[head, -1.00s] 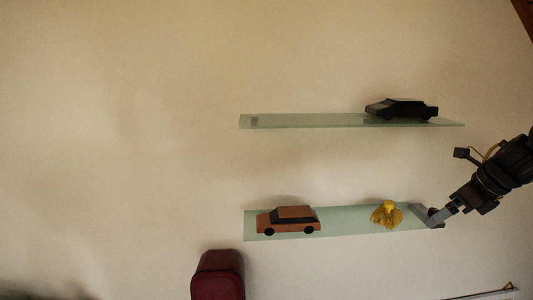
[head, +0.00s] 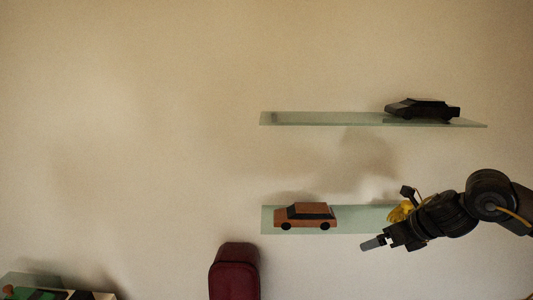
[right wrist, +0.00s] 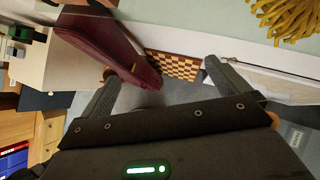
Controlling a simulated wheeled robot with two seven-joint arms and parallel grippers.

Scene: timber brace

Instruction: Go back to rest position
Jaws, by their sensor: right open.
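My right gripper (head: 376,243) is in front of the lower glass shelf in the head view, its arm coming in from the right. In the right wrist view its two fingers (right wrist: 160,80) are apart with nothing between them. A yellow tasselled thing (head: 399,211) stands on the lower shelf, partly hidden behind my right arm. It also shows at the top right of the right wrist view (right wrist: 288,16), apart from the fingers. My left gripper is not in view.
The lower glass shelf (head: 350,224) holds a brown toy car (head: 306,215). The upper glass shelf (head: 330,119) holds a black toy car (head: 422,109). A dark red rounded object (head: 234,272) stands below. A checkered board (right wrist: 174,66) shows in the right wrist view. The left wall is bare.

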